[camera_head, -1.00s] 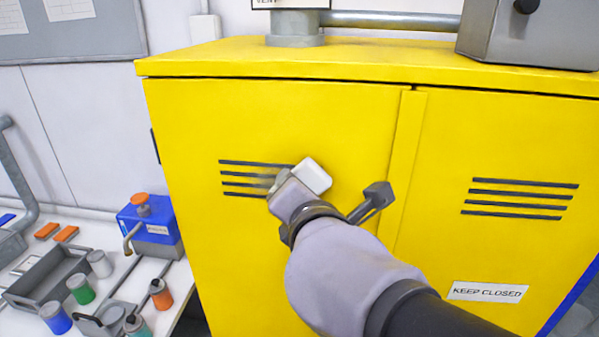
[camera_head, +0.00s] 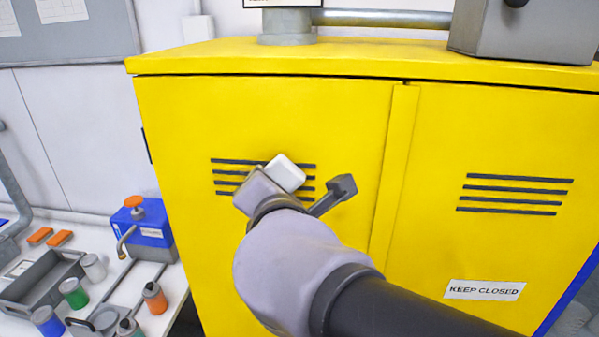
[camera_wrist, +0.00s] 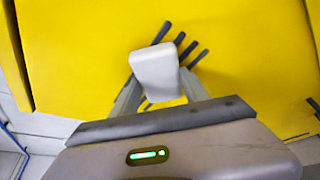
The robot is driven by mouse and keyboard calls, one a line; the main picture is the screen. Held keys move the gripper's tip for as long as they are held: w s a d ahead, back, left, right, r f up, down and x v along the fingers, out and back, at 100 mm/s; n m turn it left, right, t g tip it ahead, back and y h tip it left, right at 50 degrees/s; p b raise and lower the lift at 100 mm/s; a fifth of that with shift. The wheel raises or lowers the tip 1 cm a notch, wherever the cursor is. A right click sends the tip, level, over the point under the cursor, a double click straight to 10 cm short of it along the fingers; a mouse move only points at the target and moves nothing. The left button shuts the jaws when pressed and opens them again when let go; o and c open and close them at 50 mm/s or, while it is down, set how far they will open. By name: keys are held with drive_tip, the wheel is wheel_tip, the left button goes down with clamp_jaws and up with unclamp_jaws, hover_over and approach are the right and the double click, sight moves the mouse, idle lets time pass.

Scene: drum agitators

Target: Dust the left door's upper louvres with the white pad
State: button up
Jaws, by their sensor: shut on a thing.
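The white pad (camera_head: 286,172) is a small rounded block in front of the left door's upper louvres (camera_head: 234,172). My gripper (camera_head: 268,184) is shut on it, and its fingers pinch the pad from both sides in the wrist view (camera_wrist: 157,90). The louvres are several dark horizontal slots in the yellow left door (camera_head: 345,115). The pad and gripper cover their middle, while their left and right ends show. In the wrist view the pad (camera_wrist: 156,70) overlaps the slots. I cannot tell whether it touches the door.
The right door has similar louvres (camera_head: 515,194) and a "KEEP CLOSED" label (camera_head: 485,290). A grey box (camera_head: 525,35) and pipe fitting (camera_head: 288,25) stand on the cabinet top. At lower left, a bench holds a blue device (camera_head: 145,232), a grey tray (camera_head: 40,283) and several small containers.

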drive_tip(key=shift+w+a, duration=0.15)
drive_tip(key=shift+a, duration=1.35)
drive_tip(key=shift+w+a, duration=0.1)
drive_tip(key=shift+a, duration=1.4)
drive_tip(key=s, duration=0.6)
drive_tip(key=shift+a, duration=0.15)
drive_tip(key=s, duration=0.3)
drive_tip(key=shift+a+b, duration=0.15)
drive_tip(key=shift+b, duration=0.15)
approach(239, 181)
drive_tip(key=shift+w+a, duration=0.35)
drive_tip(key=shift+w, duration=0.6)
drive_tip(key=shift+w+a, duration=0.3)
drive_tip(key=shift+w, duration=0.65)
